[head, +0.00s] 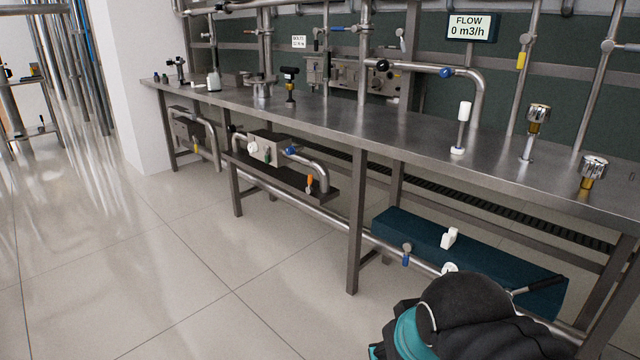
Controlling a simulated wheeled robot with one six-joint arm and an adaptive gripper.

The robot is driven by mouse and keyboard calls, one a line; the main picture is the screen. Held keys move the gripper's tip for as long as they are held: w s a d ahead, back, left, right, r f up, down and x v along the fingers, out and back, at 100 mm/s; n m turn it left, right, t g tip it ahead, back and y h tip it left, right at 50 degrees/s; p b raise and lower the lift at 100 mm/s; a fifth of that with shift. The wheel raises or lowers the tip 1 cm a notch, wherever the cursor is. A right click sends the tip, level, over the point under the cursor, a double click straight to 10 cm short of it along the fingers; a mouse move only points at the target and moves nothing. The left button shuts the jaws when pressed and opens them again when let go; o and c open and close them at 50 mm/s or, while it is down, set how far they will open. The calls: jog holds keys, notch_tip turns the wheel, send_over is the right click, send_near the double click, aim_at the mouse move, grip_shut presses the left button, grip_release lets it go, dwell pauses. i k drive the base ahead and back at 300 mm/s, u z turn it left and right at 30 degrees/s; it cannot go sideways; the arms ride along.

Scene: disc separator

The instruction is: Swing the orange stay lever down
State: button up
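A small orange lever (310,182) stands roughly upright by the bent end of a steel pipe, on the low shelf under the bench. It is small in the picture, and I cannot make out its pivot. Part of my arm, black with a teal band, shows at the bottom right, well apart from the orange lever. The fingertips of my gripper do not show, so its opening and anything in it are hidden.
The long steel bench (400,128) carries valves and pipes, and its legs stand before the lower pipework. A dark blue box (400,224) with a white fitting (449,238) lies under its right part. The tiled floor (190,290) at left is clear.

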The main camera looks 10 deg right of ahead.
aim_at(309, 190)
jog(key=z, duration=0.25)
jog(key=i, duration=0.8)
jog(key=u, duration=0.65)
jog(key=i, duration=0.65)
jog(key=u, duration=0.7)
